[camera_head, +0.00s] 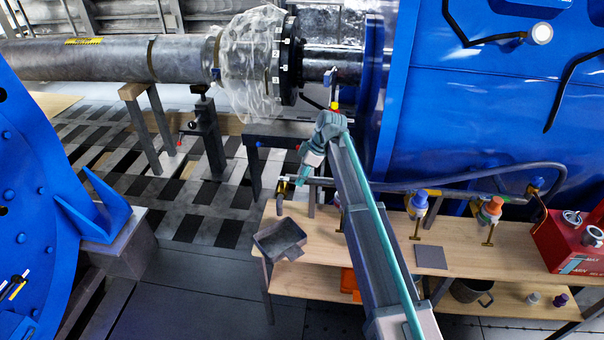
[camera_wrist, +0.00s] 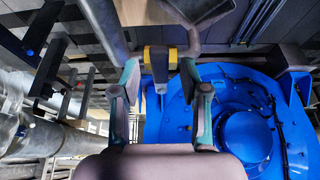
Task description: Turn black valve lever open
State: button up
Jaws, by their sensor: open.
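A small valve with a yellow body (camera_head: 283,185) sits at the left end of the pipe above the bench, over a downturned spout. In the wrist view a dark block-like piece, apparently the black lever (camera_wrist: 157,62), stands beside a yellow part (camera_wrist: 172,58). My gripper (camera_wrist: 160,78) is open, with one teal finger on each side of the dark piece. I cannot tell whether the fingers touch it. In the head view my gripper (camera_head: 299,180) is just right of the valve, and the lever is too small to make out there.
A grey tray (camera_head: 279,239) lies below the spout on the wooden bench (camera_head: 380,262). A blue valve (camera_head: 418,203) and an orange valve (camera_head: 489,210) are farther right along the pipe (camera_head: 450,182). Large blue housings flank the area.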

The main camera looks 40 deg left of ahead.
grip_shut()
